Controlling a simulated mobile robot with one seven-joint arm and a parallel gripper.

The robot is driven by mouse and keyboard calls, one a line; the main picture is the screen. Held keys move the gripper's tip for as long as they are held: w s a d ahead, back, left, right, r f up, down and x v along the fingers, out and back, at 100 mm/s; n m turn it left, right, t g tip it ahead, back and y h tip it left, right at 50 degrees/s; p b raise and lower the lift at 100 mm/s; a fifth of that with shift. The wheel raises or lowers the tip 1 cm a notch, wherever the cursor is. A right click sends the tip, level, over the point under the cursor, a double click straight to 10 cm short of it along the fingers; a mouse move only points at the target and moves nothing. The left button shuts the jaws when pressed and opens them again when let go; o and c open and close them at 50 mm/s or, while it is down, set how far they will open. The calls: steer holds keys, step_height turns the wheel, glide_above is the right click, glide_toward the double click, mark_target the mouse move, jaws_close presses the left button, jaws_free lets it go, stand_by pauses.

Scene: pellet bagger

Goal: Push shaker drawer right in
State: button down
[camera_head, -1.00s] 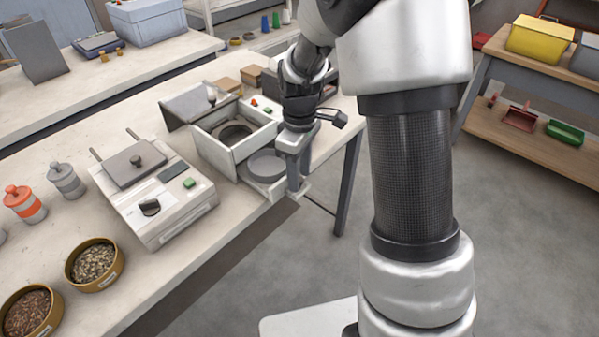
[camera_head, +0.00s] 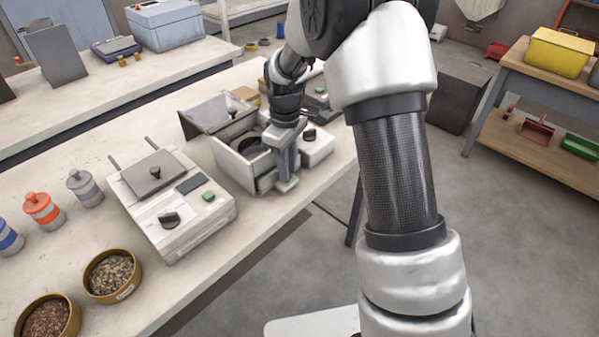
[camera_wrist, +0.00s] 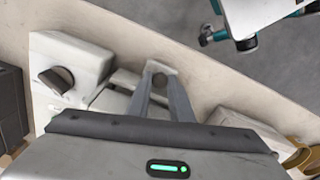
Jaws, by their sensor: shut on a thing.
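The shaker (camera_head: 236,165) is a pale box on the bench with its lid (camera_head: 216,112) tilted up at the back and a control block with a dark knob (camera_head: 318,143) to its right. Its drawer (camera_head: 267,182) is low at the front, mostly hidden by my gripper; only a little of it seems to stand out. My gripper (camera_head: 287,185) points down at the drawer's front and is shut on its handle, which the fingers largely cover.
A sealer-like machine (camera_head: 172,200) with a knob and green button stands left of the shaker. Bowls of pellets (camera_head: 112,276) and several capped jars (camera_head: 42,209) are further left. The bench's front edge is close to my gripper; open floor (camera_head: 300,265) lies beyond it.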

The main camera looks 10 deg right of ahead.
steer(key=shift+w+a+r, duration=0.1)
steer(key=shift+w+a, duration=0.4)
steer(key=shift+w, duration=0.2)
steer(key=c, duration=1.6)
jaws_free()
steer(key=shift+d+r, duration=0.1)
steer(key=shift+r, duration=0.2)
steer(key=r+p, duration=0.1)
steer(key=r, duration=1.5)
steer(key=shift+s+r+p, duration=0.2)
steer(key=shift+r+p, duration=0.2)
